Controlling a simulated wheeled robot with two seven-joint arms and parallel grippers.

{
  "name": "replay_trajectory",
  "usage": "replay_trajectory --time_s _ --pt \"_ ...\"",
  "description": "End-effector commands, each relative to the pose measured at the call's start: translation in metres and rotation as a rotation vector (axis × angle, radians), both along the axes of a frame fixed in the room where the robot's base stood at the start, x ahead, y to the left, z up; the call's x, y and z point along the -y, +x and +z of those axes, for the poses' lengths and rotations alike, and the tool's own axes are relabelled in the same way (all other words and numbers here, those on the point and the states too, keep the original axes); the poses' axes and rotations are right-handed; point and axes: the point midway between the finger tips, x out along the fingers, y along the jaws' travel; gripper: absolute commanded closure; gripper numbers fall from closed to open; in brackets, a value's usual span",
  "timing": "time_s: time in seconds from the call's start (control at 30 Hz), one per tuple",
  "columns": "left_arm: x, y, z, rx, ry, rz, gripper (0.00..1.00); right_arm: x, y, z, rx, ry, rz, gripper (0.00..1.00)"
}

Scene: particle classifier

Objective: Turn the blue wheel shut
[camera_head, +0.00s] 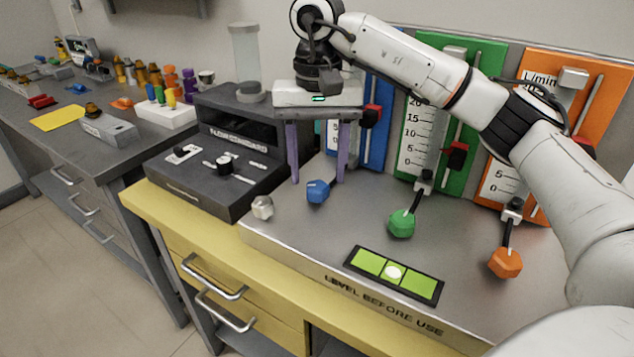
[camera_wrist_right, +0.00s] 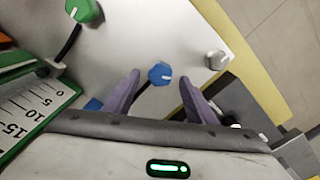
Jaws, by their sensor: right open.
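The blue wheel (camera_head: 318,191) is a small faceted knob with a white mark, on the steel deck in front of the blue gauge panel (camera_head: 372,125). My right gripper (camera_head: 317,181) points down over it, its two purple fingers spread wide. In the head view the fingers stand on either side of the wheel and slightly behind it. In the right wrist view the blue wheel (camera_wrist_right: 160,73) lies between and just beyond the fingertips (camera_wrist_right: 160,78), with no finger touching it visibly. The panel's lower part is hidden behind my gripper. My left gripper is not in view.
A green wheel (camera_head: 402,223) and an orange wheel (camera_head: 505,262) stand to the right, a grey knob (camera_head: 262,207) to the left. A dark flow standard box (camera_head: 225,150) is close on the left. A green level (camera_head: 394,273) lies in front.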

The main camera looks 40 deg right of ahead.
Motion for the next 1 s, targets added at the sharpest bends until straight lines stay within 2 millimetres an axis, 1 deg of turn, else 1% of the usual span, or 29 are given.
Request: replay_trajectory --time_s 0.03,0.1,0.2,0.5,0.53,0.57,0.6,0.77,1.0 --pt "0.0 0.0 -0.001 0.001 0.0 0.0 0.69 0.0 0.0 -0.008 -0.001 0.0 0.0 0.49" --pt "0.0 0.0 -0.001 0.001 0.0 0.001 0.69 0.0 0.0 -0.015 -0.001 0.0 0.0 0.49" --pt "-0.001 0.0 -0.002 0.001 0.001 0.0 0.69 0.0 0.0 -0.022 0.001 0.001 0.0 0.49" --pt "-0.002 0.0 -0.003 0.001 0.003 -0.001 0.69 0.0 0.0 -0.024 0.001 0.0 0.0 0.49" --pt "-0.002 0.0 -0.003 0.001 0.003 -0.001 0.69 0.0 0.0 -0.024 0.001 0.0 0.0 0.51" --pt "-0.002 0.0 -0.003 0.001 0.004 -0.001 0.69 0.0 0.0 -0.024 0.001 0.0 0.0 0.56" --pt "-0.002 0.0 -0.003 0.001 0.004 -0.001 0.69 0.0 0.0 -0.024 0.001 0.0 0.0 0.63" --pt "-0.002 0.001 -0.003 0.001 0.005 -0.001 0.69 0.0 0.0 -0.024 0.001 0.0 0.0 0.9" --pt "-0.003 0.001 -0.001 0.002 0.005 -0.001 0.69 0.0 0.0 -0.024 0.001 0.001 -0.016 0.9"
